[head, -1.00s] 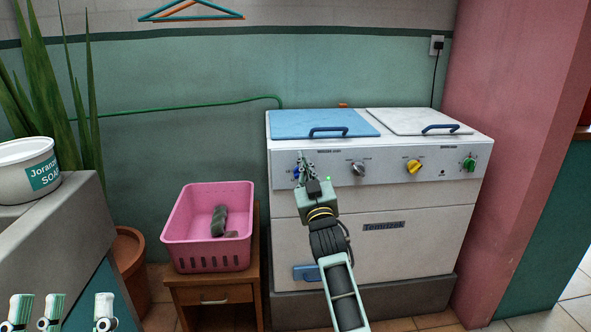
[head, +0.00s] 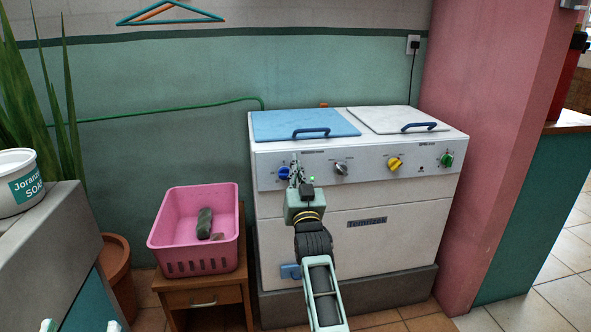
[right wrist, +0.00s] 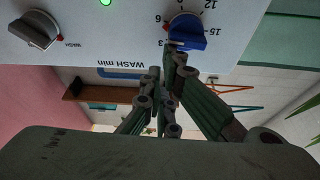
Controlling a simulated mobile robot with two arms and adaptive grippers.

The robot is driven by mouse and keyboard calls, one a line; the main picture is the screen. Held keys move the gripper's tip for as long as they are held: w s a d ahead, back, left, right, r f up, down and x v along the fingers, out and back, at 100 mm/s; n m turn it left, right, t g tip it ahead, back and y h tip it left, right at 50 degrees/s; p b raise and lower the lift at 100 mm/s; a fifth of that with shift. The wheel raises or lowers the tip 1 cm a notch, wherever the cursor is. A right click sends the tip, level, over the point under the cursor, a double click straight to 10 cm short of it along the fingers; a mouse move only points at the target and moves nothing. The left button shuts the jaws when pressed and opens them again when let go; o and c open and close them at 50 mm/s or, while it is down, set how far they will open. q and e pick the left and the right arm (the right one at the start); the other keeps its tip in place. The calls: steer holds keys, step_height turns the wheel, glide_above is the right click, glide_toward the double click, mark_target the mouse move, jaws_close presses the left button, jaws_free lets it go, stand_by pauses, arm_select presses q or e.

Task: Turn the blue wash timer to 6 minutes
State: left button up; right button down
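The blue wash timer (head: 284,173) is a round knob at the left end of the washer's (head: 345,235) white front panel. It also shows in the right wrist view (right wrist: 187,34), where the panel appears upside down with numbers around the knob. Red marks show at the knob's edge; I cannot tell its exact setting. My right gripper (head: 295,165) is just right of the knob in the head view. In the right wrist view its fingertips (right wrist: 163,62) converge close together at the knob's lower left edge, with nothing visible between them. Contact is unclear.
A grey knob (head: 341,169), a yellow knob (head: 394,163) and a green knob (head: 446,160) sit further right on the panel. A pink basket (head: 195,240) stands on a wooden stand at left. A pink pillar (head: 490,140) stands right of the washer.

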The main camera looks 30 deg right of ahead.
stand_by(0.3)
steer(key=v, duration=0.7)
steer(key=shift+s, duration=0.35)
